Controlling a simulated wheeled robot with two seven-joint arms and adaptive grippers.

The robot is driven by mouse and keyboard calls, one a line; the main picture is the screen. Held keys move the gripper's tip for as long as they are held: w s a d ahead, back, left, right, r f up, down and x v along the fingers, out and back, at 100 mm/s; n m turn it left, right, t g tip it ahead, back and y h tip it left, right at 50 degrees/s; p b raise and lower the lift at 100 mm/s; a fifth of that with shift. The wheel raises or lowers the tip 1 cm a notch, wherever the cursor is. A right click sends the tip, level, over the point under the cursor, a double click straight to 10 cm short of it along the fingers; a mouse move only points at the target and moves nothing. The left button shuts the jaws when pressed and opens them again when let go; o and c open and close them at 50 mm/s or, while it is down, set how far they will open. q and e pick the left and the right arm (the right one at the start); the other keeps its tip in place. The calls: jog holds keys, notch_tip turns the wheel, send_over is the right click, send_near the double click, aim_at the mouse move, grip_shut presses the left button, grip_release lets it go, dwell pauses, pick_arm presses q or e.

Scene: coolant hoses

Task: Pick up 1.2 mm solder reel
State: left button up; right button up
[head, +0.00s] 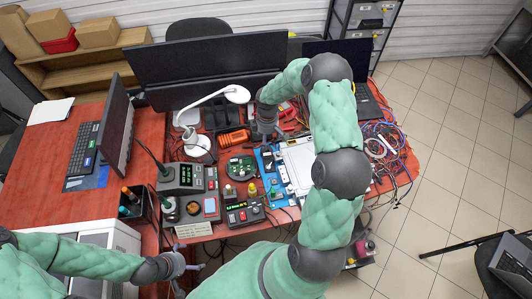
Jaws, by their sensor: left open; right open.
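I cannot clearly pick out the 1.2 mm solder reel; objects on the crowded red workbench (222,228) are too small to read, and my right arm covers part of it. My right gripper (264,134) is open above the back middle of the bench, near an orange tool (233,138) and several red-handled hand tools. Nothing shows between its fingers. My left gripper (187,268) is open and empty, low in front of the bench's front edge, beside the white drawer unit (122,238).
A desk lamp (235,94), a large dark monitor (205,68) and a laptop (340,60) stand at the back. A soldering station (181,179) stands at the left of the tools. Tangled cables (383,143) lie at the right. The tiled floor at right is mostly clear.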

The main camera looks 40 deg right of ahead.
aim_at(267, 151)
notch_tip(267, 151, down, 3)
jog(key=shift+f, duration=0.2)
jog(key=shift+s+a+f, duration=0.15)
jog(key=shift+f, duration=0.35)
notch_tip(267, 151, down, 4)
jog(key=shift+s+a+f+b, duration=0.1)
jog(key=shift+a+b, duration=0.05)
jog(key=shift+b, duration=0.45)
jog(key=c, duration=1.3)
